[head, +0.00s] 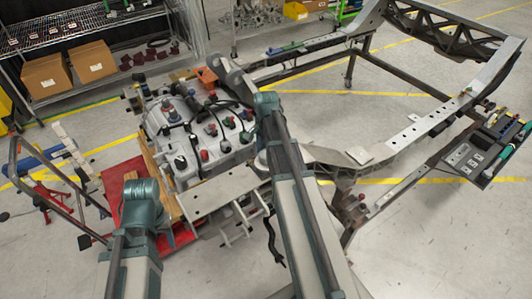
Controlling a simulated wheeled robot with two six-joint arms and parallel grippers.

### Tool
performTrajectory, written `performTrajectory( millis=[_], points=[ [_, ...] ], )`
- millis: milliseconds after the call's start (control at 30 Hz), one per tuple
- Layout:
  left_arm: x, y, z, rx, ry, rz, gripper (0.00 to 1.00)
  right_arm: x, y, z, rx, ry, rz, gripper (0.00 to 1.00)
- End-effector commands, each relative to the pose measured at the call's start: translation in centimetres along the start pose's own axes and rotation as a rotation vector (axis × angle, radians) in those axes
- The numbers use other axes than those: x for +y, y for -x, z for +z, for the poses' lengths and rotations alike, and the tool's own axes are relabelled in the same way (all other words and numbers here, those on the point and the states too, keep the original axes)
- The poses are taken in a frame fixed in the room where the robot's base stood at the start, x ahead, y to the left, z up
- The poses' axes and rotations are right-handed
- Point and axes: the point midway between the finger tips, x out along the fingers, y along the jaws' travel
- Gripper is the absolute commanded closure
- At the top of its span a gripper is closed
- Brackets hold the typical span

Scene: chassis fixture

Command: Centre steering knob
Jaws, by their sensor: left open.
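Several red, black and blue knobs and caps stand on a grey ribbed housing (184,160) left of centre. I cannot tell which of them is the steering knob. My left arm (140,195) comes up at the lower left, its teal joint in front of the housing's near left side. My left gripper is open; its fingertips are hard to make out among the parts by that arm, and I see nothing held. My right arm (290,185) rises from the bottom centre, its teal joint just right of the housing, and hides part of the frame. I cannot make out my right gripper.
A large grey chassis frame (430,118) fills the right side. A dark tool tray (485,150) sits at its right edge. A red platform (115,180) lies below the housing. A wire shelf (80,35) with cardboard boxes is at the back left. Open floor lies lower right.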

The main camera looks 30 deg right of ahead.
Motion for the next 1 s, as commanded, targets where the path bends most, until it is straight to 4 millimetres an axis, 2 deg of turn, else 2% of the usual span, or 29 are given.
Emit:
performTrajectory(
  millis=[400,900,933,1000],
  points=[
    [0.00,-0.01,0.00,0.000,0.000,0.000,0.50,0.00,-0.01,0.00,0.000,-0.142,0.000,0.87],
    [0.00,-0.01,0.00,0.000,0.000,0.000,0.50,0.00,-0.01,0.00,0.000,-0.154,0.000,0.87],
    [0.00,-0.01,0.00,0.000,0.000,0.000,0.50,0.00,-0.01,0.00,0.000,-0.154,0.000,0.26],
    [0.00,-0.01,0.00,0.000,0.000,0.000,0.50,0.00,-0.01,0.00,0.000,-0.154,0.000,0.13]
  ],
)
